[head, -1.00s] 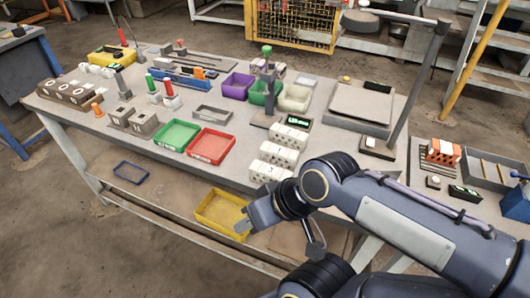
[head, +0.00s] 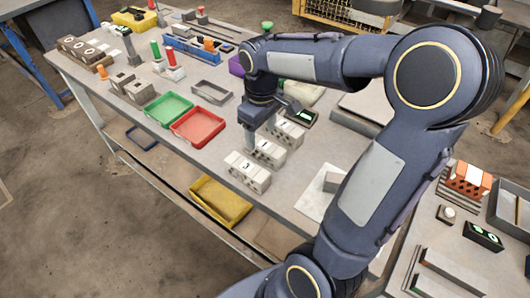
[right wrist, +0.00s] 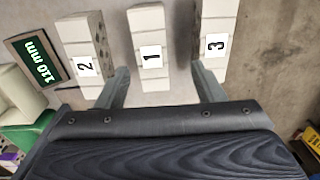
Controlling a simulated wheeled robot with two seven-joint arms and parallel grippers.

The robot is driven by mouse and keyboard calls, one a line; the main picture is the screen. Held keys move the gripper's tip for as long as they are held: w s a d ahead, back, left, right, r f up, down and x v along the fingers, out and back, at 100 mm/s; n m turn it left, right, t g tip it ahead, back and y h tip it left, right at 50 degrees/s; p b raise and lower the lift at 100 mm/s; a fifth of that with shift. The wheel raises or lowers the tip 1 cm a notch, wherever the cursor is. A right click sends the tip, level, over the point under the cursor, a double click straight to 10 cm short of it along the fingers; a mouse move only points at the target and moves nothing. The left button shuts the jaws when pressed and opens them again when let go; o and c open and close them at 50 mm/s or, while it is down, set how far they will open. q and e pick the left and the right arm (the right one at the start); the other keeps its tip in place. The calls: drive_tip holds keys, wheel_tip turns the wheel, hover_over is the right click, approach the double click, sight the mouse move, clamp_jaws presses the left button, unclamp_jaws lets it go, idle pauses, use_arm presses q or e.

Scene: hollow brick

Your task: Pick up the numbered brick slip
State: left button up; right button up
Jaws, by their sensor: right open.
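Three white block-like slips with number labels stand in a row on the bench. In the right wrist view the slip labelled 1 (right wrist: 151,55) is in the middle, the slip labelled 2 (right wrist: 86,62) to its left and the slip labelled 3 (right wrist: 215,45) to its right. In the head view slip 3 (head: 246,171) is nearest the front edge. My right gripper (right wrist: 160,72) is open and empty, with its fingers over the gaps either side of slip 1. Contact cannot be told. My left gripper is out of view.
A small display reading 110 mm (right wrist: 36,58) is beside slip 2. Red (head: 198,126) and green (head: 167,108) trays lie left of the slips. A yellow tray (head: 220,201) is on the lower shelf. Bare bench lies in front of the slips.

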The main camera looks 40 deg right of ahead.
sight(264, 145)
drive_tip(key=shift+w+d+f, duration=0.15)
drive_tip(key=shift+w+f, duration=0.05)
drive_tip(key=shift+f, duration=0.3)
drive_tip(key=f, duration=0.7)
drive_tip(key=shift+s+d, duration=0.15)
drive_tip(key=shift+d, duration=0.2)
drive_tip(key=c, duration=1.2)
drive_tip(key=shift+r, duration=0.15)
